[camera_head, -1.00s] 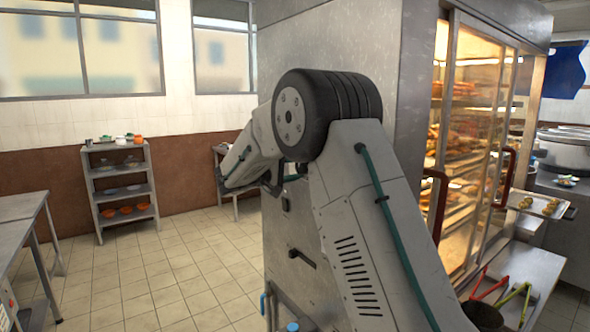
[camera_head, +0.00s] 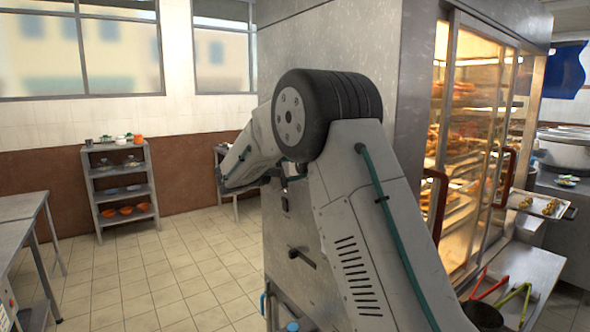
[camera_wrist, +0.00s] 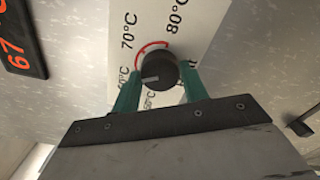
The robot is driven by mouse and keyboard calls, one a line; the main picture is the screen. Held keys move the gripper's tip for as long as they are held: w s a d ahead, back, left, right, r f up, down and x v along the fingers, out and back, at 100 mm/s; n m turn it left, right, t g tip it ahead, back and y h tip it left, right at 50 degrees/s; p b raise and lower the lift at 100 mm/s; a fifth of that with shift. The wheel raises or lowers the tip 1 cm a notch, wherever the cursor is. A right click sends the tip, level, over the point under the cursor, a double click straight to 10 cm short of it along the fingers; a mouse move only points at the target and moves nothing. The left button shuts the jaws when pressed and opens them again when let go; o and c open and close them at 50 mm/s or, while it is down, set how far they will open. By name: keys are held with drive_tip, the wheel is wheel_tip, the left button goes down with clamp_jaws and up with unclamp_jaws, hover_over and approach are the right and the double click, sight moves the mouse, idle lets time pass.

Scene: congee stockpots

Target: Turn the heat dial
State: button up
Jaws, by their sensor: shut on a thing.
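The heat dial (camera_wrist: 155,69) is a round black knob with a pale pointer line. It sits on a white panel (camera_wrist: 188,18) printed with temperatures such as 70°C and 80°C and a red arc. In the wrist view my gripper (camera_wrist: 160,88) has its two green fingers on either side of the dial, shut on it. The pointer line lies towards the left of the knob in this view. In the head view the dial and the fingers are hidden behind my arm and the steel cabinet (camera_head: 330,48).
A dark display (camera_wrist: 22,38) with red digits reading 67 is left of the panel. A dark handle (camera_wrist: 298,127) is at the right. The head view shows a glass-fronted food cabinet (camera_head: 470,140), a tray (camera_head: 545,206), a shelf rack (camera_head: 122,188) and open tiled floor (camera_head: 150,265).

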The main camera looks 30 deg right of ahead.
idle(0.4)
drive_tip(key=o, duration=1)
drive_tip(key=a, duration=0.8)
drive_tip(key=shift+s, duration=0.15)
